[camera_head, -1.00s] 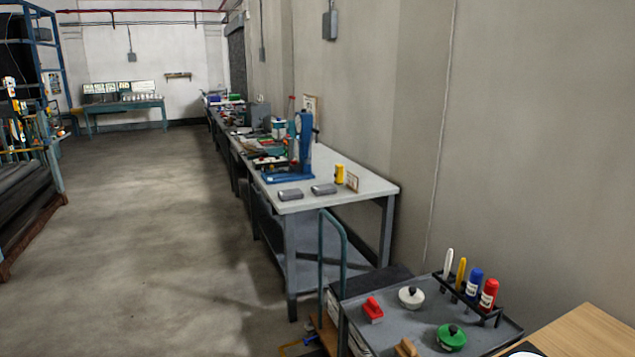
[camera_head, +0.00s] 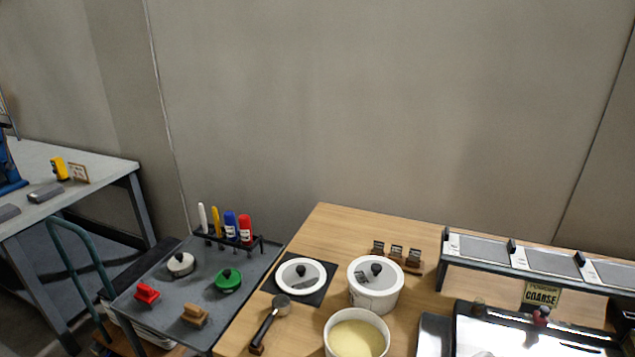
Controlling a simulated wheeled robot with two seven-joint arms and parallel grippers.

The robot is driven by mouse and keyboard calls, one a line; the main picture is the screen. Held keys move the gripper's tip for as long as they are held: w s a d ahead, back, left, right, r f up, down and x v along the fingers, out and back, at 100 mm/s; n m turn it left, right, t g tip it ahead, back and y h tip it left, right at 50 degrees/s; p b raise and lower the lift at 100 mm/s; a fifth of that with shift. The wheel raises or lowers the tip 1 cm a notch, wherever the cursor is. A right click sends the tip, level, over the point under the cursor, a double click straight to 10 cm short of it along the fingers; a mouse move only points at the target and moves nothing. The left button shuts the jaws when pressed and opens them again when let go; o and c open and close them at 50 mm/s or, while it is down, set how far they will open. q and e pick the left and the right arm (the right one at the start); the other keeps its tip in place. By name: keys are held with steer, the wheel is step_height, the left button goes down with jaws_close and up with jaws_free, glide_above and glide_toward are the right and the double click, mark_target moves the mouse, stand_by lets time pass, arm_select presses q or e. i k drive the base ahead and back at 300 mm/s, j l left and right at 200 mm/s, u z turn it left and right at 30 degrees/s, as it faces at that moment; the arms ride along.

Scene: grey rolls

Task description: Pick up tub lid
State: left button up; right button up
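A round white-rimmed lid with a dark knob (camera_head: 288,289) lies on a black square mat (camera_head: 326,294) on the wooden table. To its right, a white tub (camera_head: 375,301) has a similar white lid with a dark knob (camera_head: 361,268) on it. In front, a white tub (camera_head: 330,341) stands without a lid and holds something pale yellow; its lower edge is cut off by the picture. Neither of my grippers is in view.
A dark-handled scoop (camera_head: 264,328) lies left of the open tub. A grey cart (camera_head: 205,277) at the left holds a white knobbed piece, a green one and a marker rack. A raised rack (camera_head: 480,248) and a "COARSE" sign (camera_head: 541,295) stand at the right.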

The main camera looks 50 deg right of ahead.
mark_target(300, 276)
steer(key=z, duration=1.75)
